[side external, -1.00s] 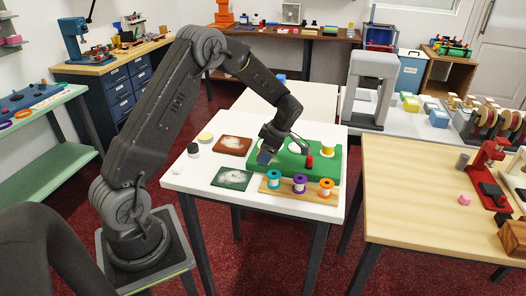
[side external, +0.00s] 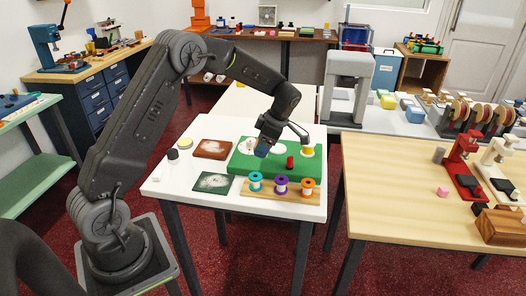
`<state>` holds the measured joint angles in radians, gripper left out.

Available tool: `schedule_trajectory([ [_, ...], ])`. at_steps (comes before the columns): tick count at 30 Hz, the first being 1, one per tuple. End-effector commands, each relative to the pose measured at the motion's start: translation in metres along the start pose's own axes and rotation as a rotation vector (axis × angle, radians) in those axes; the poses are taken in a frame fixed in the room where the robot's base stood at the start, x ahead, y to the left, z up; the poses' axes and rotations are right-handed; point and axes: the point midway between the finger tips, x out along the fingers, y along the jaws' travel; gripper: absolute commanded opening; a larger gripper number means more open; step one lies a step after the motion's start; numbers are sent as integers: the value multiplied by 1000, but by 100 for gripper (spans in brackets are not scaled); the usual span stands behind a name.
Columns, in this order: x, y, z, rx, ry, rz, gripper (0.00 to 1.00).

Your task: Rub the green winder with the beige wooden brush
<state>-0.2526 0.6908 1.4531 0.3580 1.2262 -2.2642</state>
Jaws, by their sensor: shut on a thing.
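The green winder (side external: 290,166) is a wide green block on the white table. It has pale round discs on top, a red knob (side external: 290,162) in front and a yellow spool (side external: 308,151) at the right. My gripper (side external: 263,149) is over the left-middle part of the winder, pointing down. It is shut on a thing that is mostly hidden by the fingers. I cannot make out the beige wooden brush clearly anywhere. Whether the held thing touches the winder cannot be told.
A wooden rack (side external: 268,189) with teal, purple and orange spools stands in front of the winder. A brown smudged board (side external: 212,149) and a green smudged board (side external: 215,183) lie at the left. A pale yellow disc (side external: 185,142) and a black-topped jar (side external: 173,155) stand farther left.

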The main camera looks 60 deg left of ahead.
Motion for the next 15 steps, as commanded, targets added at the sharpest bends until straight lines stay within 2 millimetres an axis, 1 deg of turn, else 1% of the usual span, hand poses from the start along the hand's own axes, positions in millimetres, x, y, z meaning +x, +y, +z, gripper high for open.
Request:
schedule_trajectory([
  [3, -11, 0, -5, -1, -2, 2, 48],
  [9, -27, 0, -11, -2, -2, 1, 48],
  [15, -33, 0, -14, 0, 0, -1, 48],
])
